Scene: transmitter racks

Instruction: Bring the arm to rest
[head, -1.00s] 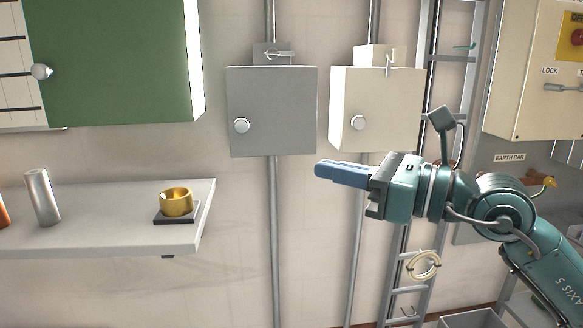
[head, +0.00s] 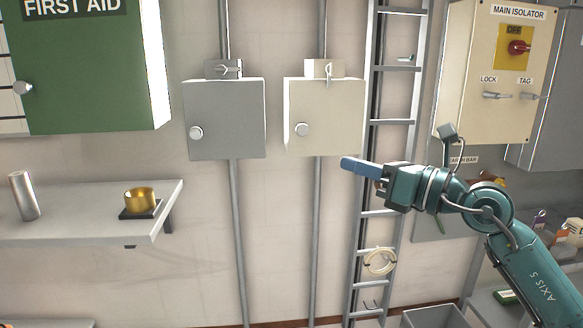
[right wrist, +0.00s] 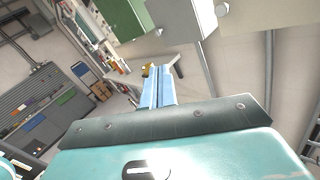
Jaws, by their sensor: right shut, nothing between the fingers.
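My right arm comes in from the lower right in the head view. Its gripper (head: 360,166) points left with its blue fingers together and nothing between them. It hangs in free air in front of the cable ladder, just right of and below the cream box (head: 323,117). In the right wrist view the two blue fingers (right wrist: 157,88) lie side by side, closed and empty. My left gripper is in neither view.
A grey box (head: 225,118) hangs beside the cream one. A shelf (head: 80,225) at left holds a brass cup (head: 139,199) and a metal cylinder (head: 23,195). A cable ladder (head: 392,122) and the main isolator (head: 495,75) stand at right.

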